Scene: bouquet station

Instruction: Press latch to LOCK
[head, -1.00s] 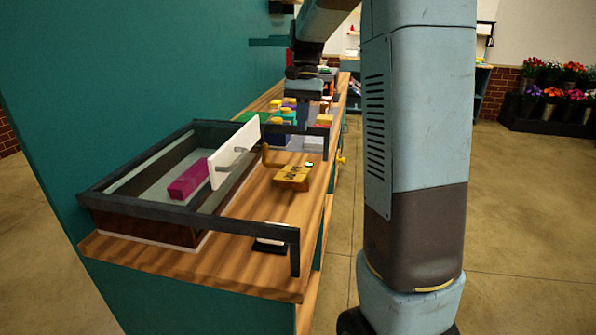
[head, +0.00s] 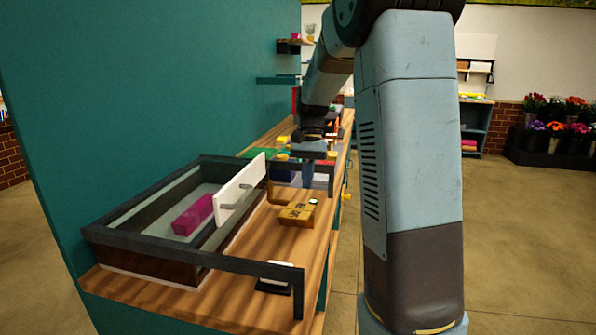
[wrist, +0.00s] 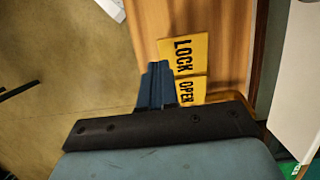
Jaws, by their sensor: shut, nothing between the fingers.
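A yellow label plate with black lettering (head: 296,214) lies on the wooden counter. In the wrist view it shows as a LOCK half (wrist: 184,54) and an OPEN half (wrist: 190,91). A brass bent lever (head: 280,194) stands at the plate's far left side in the head view. My gripper (head: 308,182) points down just beyond the plate, with its fingers shut and empty. In the wrist view the shut fingers (wrist: 154,80) are beside the plate's left edge, near where LOCK meets OPEN. I cannot tell whether they touch it.
A dark-framed glass case (head: 140,246) holds a magenta block (head: 193,215). A white panel with a handle (head: 240,188) stands at its right side. A dark rail (head: 235,254) crosses the counter in front. A black-and-white item (head: 274,278) sits near the front edge.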

